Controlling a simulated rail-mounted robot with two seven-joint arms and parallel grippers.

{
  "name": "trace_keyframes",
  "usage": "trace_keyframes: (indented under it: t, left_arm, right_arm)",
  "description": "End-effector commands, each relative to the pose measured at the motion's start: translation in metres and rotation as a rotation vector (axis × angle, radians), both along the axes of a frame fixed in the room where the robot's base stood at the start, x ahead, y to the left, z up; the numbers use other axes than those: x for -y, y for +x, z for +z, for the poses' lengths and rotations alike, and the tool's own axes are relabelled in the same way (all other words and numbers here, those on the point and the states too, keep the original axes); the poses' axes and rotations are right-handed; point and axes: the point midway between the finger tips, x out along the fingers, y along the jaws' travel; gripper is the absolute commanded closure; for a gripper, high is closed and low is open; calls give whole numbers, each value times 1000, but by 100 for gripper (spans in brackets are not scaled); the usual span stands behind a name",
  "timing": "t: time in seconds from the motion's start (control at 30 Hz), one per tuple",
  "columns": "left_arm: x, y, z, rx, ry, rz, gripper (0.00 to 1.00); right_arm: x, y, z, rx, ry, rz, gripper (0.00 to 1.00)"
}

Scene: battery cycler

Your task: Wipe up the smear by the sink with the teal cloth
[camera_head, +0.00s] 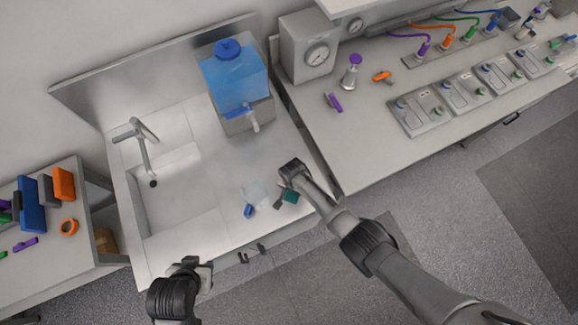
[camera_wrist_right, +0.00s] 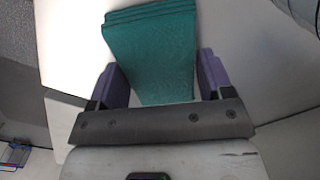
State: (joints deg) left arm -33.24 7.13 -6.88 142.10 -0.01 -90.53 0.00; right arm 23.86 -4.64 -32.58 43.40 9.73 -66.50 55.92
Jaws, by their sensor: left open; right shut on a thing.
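The teal cloth (camera_head: 291,197) is at the front right of the sink counter, partly hidden by my right gripper (camera_head: 281,190). In the right wrist view, the cloth (camera_wrist_right: 153,50) shows as a folded stack between the purple fingers of my right gripper (camera_wrist_right: 163,82), which is shut on it. I cannot tell whether the cloth touches the counter. A faint pale patch (camera_head: 256,189), apparently the smear, lies just left of the cloth. The sink (camera_head: 172,190) is further left. My left gripper (camera_head: 206,274) is open and empty at the counter's front edge.
A blue water container (camera_head: 235,82) with a spout stands at the back of the counter. The faucet (camera_head: 145,145) rises behind the sink. A workbench (camera_head: 350,150) with equipment stands to the right.

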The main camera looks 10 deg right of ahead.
Motion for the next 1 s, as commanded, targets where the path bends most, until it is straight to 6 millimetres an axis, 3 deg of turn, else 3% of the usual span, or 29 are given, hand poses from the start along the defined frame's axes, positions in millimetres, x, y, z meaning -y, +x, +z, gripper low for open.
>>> trace_keyframes:
  t: [1.0]
  left_arm:
    - [3,0,7,0,-11,7,57]
  right_arm:
    - [57,18,0,1,0,-2,45]
